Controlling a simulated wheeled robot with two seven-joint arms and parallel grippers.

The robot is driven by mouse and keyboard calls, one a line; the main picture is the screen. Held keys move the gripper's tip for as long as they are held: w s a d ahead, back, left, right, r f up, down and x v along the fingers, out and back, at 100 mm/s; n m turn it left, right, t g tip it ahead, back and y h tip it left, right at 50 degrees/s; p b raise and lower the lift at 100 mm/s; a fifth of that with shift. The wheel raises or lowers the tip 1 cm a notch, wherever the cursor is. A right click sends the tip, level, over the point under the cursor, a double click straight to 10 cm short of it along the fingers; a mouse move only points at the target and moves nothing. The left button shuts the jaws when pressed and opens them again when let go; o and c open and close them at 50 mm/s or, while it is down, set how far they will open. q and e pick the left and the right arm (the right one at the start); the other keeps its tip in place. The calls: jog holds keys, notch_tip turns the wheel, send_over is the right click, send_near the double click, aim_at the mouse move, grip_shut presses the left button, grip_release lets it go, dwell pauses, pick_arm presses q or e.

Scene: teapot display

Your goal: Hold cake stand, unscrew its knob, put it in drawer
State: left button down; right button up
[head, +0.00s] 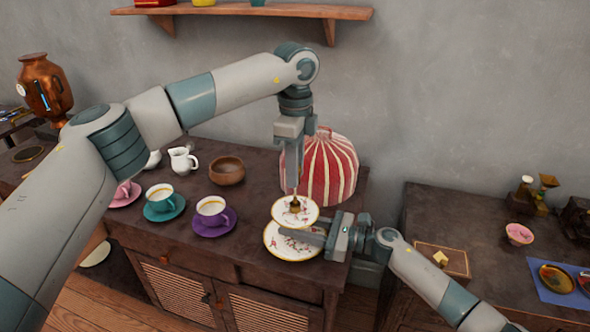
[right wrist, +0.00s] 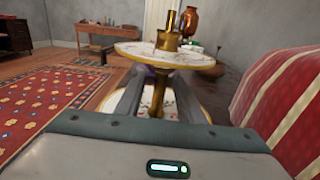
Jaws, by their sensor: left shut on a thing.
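The two-tier cake stand has a white, gold-rimmed lower plate (head: 280,251) and a smaller upper plate (head: 279,212); its gold stem shows in the right wrist view (right wrist: 157,100). A gold fitting (right wrist: 168,41) with a thinner rod stands upright on the upper plate. My left gripper (head: 293,188) is above it, pointing down, shut on the knob at the top, which its fingers mostly hide. My right gripper (right wrist: 160,78) has its fingers on both sides of the stem, under the upper plate, with gaps showing. The drawer front (head: 177,255) in the dark cabinet appears closed.
A red striped tea cosy (head: 335,170) stands close behind the stand. Purple (head: 213,222) and teal (head: 163,211) saucers with cups, a wooden bowl (head: 227,171) and a white jug (head: 183,161) stand to the left. A separate side table (head: 480,250) is on the right.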

aim_at(323, 232)
jog(key=shift+d, duration=0.1)
jog(key=shift+v, duration=3.7)
pick_arm(q)
jog(key=shift+s, duration=0.1)
pick_arm(e)
jog(key=shift+s, duration=0.1)
